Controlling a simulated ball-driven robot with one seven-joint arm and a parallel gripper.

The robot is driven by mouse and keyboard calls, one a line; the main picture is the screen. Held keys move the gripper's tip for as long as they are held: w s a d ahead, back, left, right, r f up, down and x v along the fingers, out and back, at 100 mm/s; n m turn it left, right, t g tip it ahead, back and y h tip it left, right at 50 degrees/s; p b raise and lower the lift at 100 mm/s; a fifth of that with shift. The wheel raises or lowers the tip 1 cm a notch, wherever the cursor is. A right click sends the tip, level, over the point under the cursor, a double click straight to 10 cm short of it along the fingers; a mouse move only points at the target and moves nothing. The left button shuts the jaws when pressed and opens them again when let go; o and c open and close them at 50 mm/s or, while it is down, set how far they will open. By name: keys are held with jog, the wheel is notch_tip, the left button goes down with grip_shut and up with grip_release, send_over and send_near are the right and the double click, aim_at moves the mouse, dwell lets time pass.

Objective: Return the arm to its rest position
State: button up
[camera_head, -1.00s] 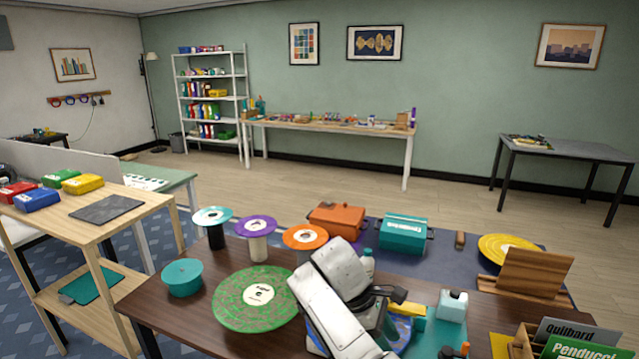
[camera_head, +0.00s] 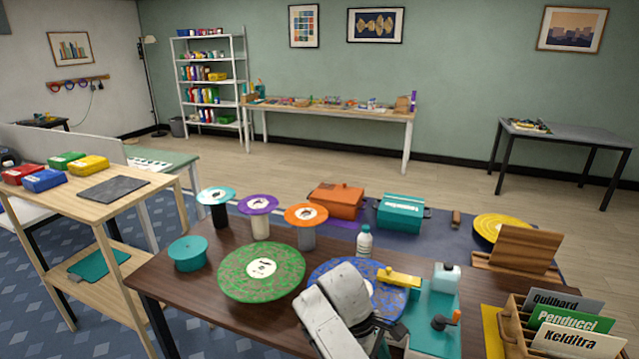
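My arm shows at the bottom middle of the head view, white and grey, folded low over the front of the brown table (camera_head: 215,295). My gripper (camera_head: 392,328) is at the dark end of the arm, low and to the right. Its fingers cannot be made out, so I cannot tell whether it is open or shut. A blue speckled disc (camera_head: 335,270) lies just behind the arm and is partly covered by it. A teal base with a yellow arm piece (camera_head: 400,277) stands right of the arm.
A green speckled disc (camera_head: 262,272) lies left of the arm. Discs on stands (camera_head: 258,204), an orange box (camera_head: 336,201) and a teal box (camera_head: 400,212) are farther back. A wooden card rack (camera_head: 515,318) is at right.

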jog(key=s+d+f+m+t+y, duration=0.1)
jog(key=s+d+f+m+y, duration=0.15)
jog(key=s+f, duration=0.5)
jog(key=s+d+f+m+y, duration=0.2)
jog(key=s+f+m, duration=0.2)
jog(key=s, duration=0.6)
jog(key=s+d+r+m, duration=0.2)
jog(key=s+d, duration=0.1)
jog(key=s, duration=0.3)
jog(key=s+d+r+m+t, duration=0.1)
jog(key=s+d+r+m, duration=0.1)
jog(key=s+d, duration=0.2)
jog(key=s+d+r+m+t, duration=0.1)
jog(key=s+d+r+m, duration=0.1)
jog(key=s, duration=0.8)
jog(key=shift+d+m+b, duration=0.4)
jog(key=shift+d+m, duration=0.15)
jog(key=shift+d, duration=0.2)
jog(key=shift+r, duration=0.1)
jog(key=shift+c, duration=0.2)
